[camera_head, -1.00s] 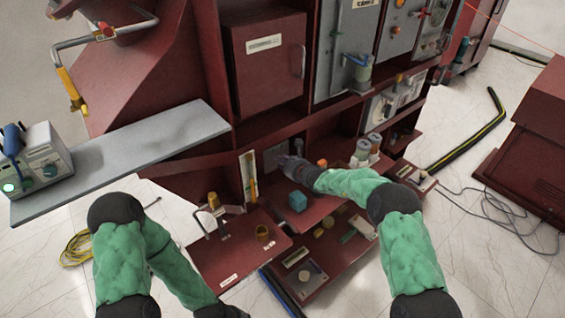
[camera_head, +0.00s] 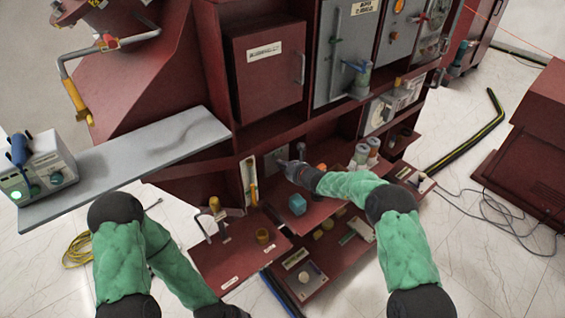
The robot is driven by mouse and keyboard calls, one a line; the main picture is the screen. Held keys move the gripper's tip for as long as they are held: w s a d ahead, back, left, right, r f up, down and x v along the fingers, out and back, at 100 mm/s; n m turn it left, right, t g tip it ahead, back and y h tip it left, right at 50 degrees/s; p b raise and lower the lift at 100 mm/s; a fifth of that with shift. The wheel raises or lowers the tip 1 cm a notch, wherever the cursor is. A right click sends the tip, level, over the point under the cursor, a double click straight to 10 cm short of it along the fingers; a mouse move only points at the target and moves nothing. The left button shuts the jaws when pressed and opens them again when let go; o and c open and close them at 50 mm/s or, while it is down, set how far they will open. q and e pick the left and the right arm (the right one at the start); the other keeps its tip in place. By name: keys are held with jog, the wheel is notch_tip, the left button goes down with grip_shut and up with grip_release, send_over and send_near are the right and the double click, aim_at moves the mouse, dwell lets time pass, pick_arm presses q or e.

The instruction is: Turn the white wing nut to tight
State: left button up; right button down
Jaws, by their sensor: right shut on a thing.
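My right gripper (camera_head: 283,162) reaches into the lower bay of the dark red cabinet, its fingers against a small grey plate (camera_head: 270,165) on the back wall. It is shut on the white wing nut, which is too small and too covered by the fingers to make out. How far the nut is turned does not show. My left arm bends down to the bottom edge, and its gripper is out of view.
A teal cube (camera_head: 297,204) sits on the red shelf just below my right gripper. Several jars (camera_head: 361,154) stand right of it. A lower left tray (camera_head: 240,262) holds small parts. A grey shelf (camera_head: 130,165) carries a device (camera_head: 40,165) at left.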

jog(key=shift+w+d+m+g+y+p, duration=0.15)
jog(key=shift+m+g+y+p, duration=0.35)
jog(key=shift+m+p, duration=0.7)
jog(key=shift+w+d+m+g+y+p, duration=0.1)
jog(key=shift+d+m+g+y+p, duration=0.15)
jog(key=shift+m+y+p, duration=0.95)
jog(key=shift+n+h+p, duration=0.4)
jog(key=shift+h+p, duration=0.1)
jog(key=c, duration=1.3)
grip_release()
jog(key=shift+s, duration=0.1)
